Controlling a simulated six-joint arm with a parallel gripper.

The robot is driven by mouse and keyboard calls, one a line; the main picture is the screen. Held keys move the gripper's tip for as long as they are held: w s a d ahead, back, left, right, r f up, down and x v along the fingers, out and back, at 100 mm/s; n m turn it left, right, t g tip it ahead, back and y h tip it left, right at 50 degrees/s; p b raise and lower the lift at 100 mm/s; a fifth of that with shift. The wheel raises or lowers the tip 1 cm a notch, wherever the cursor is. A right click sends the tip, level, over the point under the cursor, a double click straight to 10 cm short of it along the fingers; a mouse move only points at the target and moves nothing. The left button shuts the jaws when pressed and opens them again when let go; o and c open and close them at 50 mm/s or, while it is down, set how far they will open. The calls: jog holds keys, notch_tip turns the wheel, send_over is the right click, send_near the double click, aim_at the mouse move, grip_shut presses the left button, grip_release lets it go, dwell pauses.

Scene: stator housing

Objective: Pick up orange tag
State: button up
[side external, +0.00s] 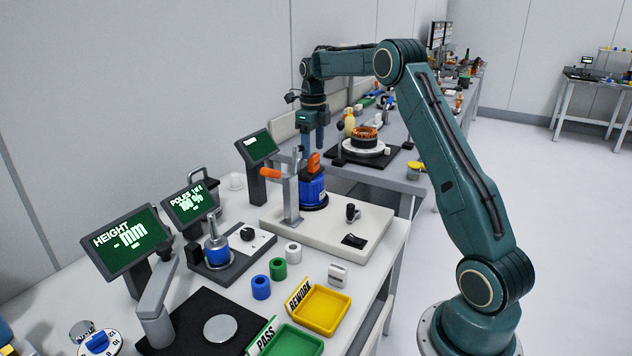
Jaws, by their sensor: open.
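A small orange piece (314,163), which looks like the orange tag, stands at the top of a blue cylindrical housing (312,188) on the cream-coloured fixture base. My gripper (313,148) points down from above, with its fingers apart near the top of the orange piece. The fingers overlap the orange piece's surroundings in this view, so I cannot tell whether they touch it or straddle it. Nothing is seen held between them.
A toggle clamp with an orange handle (271,174) stands just left of the housing. A dark display (257,146) rises behind it. A yellow REWORK tray (320,306) and a green PASS tray (292,342) lie in front.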

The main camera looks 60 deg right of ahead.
aim_at(313, 154)
jog(key=shift+f, duration=1.85)
jog(key=c, duration=1.1)
jog(key=shift+o, duration=0.2)
jog(key=shift+r, duration=0.2)
notch_tip(313, 154, up, 20)
jog(key=shift+f, duration=0.25)
jog(key=shift+r, duration=0.1)
